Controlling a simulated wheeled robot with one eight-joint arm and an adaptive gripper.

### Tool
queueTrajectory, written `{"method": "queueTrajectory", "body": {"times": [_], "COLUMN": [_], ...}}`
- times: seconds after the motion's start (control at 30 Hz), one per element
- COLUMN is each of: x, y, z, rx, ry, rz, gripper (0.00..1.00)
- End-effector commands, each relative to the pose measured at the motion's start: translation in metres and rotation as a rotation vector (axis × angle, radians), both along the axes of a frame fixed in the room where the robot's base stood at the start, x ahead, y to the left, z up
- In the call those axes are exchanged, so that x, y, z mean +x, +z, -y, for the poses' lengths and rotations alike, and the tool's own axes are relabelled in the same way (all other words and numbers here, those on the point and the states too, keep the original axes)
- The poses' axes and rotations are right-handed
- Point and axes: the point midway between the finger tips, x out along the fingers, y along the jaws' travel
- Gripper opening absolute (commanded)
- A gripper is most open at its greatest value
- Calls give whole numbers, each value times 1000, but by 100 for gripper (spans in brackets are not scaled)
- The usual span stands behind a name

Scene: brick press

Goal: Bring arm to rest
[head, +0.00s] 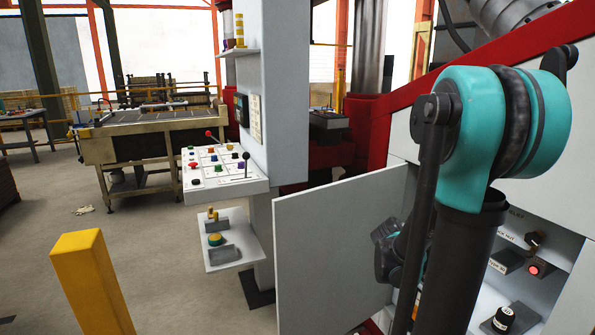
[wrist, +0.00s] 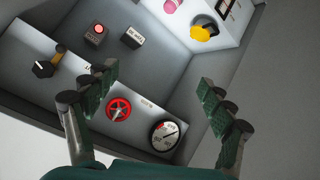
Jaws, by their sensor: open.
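My gripper (wrist: 158,104) is open and empty in the wrist view, its two green fingers spread wide. Between and beyond the fingers are a red handwheel (wrist: 118,109) and a round white gauge (wrist: 165,134) in a grey recessed cabinet. I see no contact between the fingers and these parts. In the head view my teal and black arm stands at the right in front of the press. My gripper is mostly hidden there behind the arm links and beside the open cabinet door.
The open grey cabinet door (head: 335,250) stands left of my arm. A lit red button (head: 534,269) and a black knob (head: 503,319) are in the cabinet at right. A control panel (head: 222,168) and a yellow post (head: 90,285) stand further left.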

Motion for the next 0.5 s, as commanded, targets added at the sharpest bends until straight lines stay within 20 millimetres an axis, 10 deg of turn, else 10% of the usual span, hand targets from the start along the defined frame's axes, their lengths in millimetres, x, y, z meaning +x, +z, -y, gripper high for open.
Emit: {"method": "queueTrajectory", "body": {"times": [0.5], "x": [-126], "y": [-72], "z": [-191], "rx": [490], "ry": [568], "rz": [-339], "gripper": [82]}}
